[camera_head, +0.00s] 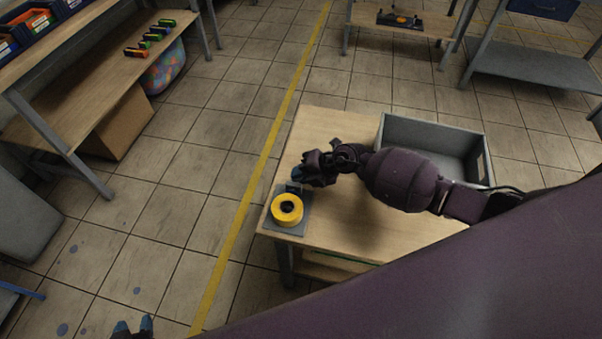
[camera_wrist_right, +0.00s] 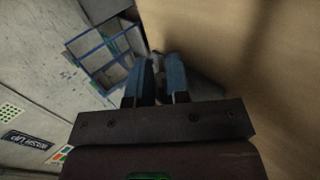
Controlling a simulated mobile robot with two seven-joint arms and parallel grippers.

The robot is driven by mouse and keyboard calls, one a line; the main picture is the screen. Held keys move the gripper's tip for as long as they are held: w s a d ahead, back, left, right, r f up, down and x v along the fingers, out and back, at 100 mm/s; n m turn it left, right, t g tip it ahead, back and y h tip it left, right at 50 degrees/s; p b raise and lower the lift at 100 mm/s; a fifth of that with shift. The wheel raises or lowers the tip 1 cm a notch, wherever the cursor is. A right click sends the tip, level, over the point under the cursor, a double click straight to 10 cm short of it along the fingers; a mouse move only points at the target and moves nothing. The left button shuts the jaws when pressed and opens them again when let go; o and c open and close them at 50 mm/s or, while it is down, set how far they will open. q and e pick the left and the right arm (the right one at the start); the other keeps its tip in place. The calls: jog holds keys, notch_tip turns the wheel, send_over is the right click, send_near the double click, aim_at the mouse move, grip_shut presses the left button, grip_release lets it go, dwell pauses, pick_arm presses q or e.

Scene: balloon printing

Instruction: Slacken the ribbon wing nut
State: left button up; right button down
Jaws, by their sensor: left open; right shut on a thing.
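A yellow ribbon roll (camera_head: 287,210) sits on a grey holder plate (camera_head: 272,226) at the near left corner of the wooden table. A small dark upright part of the holder (camera_head: 293,187) stands just behind the roll. My right gripper (camera_head: 297,174) is at this upright part, and its blue fingers also show in the right wrist view (camera_wrist_right: 159,82). It is shut on a small part, which I take to be the wing nut; the fingers mostly hide it. My left gripper (camera_head: 133,326) is open and empty, low over the floor at the bottom left.
A grey open bin (camera_head: 434,127) stands at the back right of the wooden table (camera_head: 325,122). My right arm crosses the table. A shelf bench (camera_head: 60,62) with bins and small coloured items stands at the left. The floor between is clear.

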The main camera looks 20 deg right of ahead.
jog(key=shift+f+y+b, duration=0.25)
jog(key=shift+y+b, duration=0.05)
jog(key=shift+b, duration=0.2)
jog(key=shift+r+t, duration=0.15)
jog(key=shift+t, duration=0.15)
jog(key=c, duration=1.4)
grip_release()
pick_arm(q)
jog(key=shift+w+d+f, duration=0.1)
jog(key=shift+w+f, duration=0.25)
pick_arm(e)
jog(key=shift+s+d+r, duration=0.25)
jog(key=shift+d+r, duration=0.1)
jog(key=shift+d, duration=0.1)
jog(key=p+v, duration=0.1)
jog(key=v, duration=0.5)
jog(key=shift+s+d, duration=0.1)
pick_arm(q)
jog(key=shift+s+r, duration=0.35)
jog(key=shift+s, duration=0.15)
pick_arm(e)
jog(key=shift+d, duration=0.1)
